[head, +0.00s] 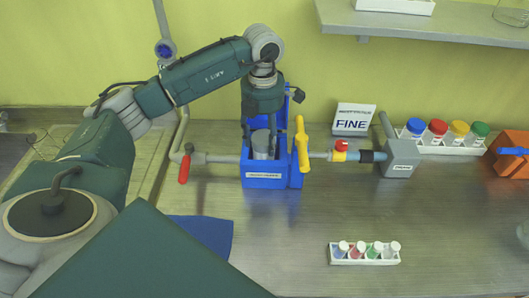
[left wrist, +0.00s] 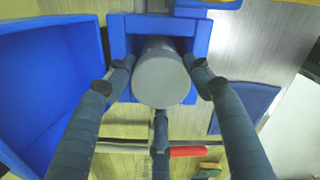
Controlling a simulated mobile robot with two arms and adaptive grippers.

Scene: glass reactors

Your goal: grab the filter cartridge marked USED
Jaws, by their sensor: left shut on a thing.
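A grey cylindrical cartridge (head: 262,147) stands upright in a blue open-topped housing (head: 263,182) on the pipe line. No USED mark can be read on it in either view. My left gripper (head: 261,134) comes down from above with its fingers shut around the cartridge. In the left wrist view the round grey end of the cartridge (left wrist: 162,75) sits between the fingers, with the blue housing wall (left wrist: 119,38) around it. The cartridge's lower part is hidden inside the housing. My right gripper is not in view.
A yellow handle (head: 302,143) stands at the housing's right side. Pipes run both ways, with a red handle (head: 184,168) at left and a grey box (head: 400,158) at right. A FINE sign (head: 353,120) stands behind. A vial rack (head: 364,261) is in front; bare counter lies between.

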